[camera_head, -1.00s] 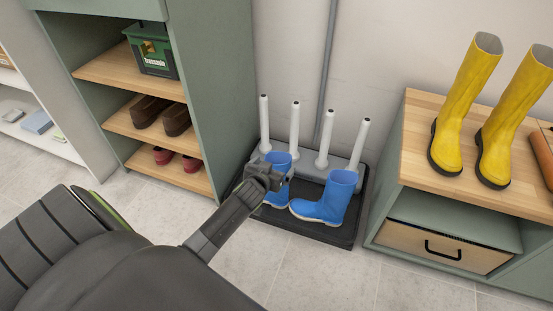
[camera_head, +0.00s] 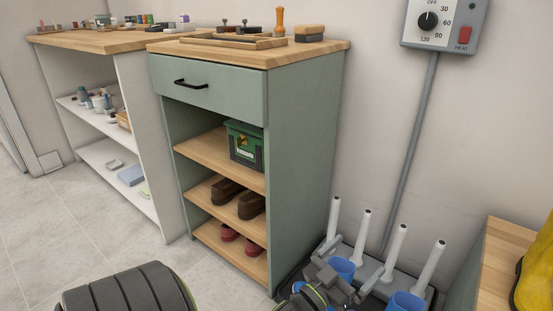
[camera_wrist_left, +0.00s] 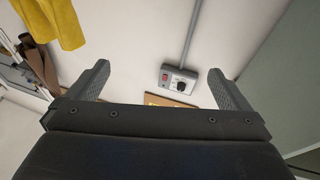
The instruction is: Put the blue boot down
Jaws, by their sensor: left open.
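The right blue boot (camera_head: 405,302) is cut off by the bottom edge. My left gripper (camera_head: 352,264) is open, its fingers spread near the left boot's top. In the left wrist view the gripper (camera_wrist_left: 158,70) has nothing between its fingers. The boots' feet are hidden or out of frame. My right gripper is not in view.
White upright pegs (camera_head: 395,252) rise from the drying rack behind the boots. A green cabinet (camera_head: 305,165) with shoes on its shelves stands left of it. A heater control box (camera_head: 440,22) hangs above.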

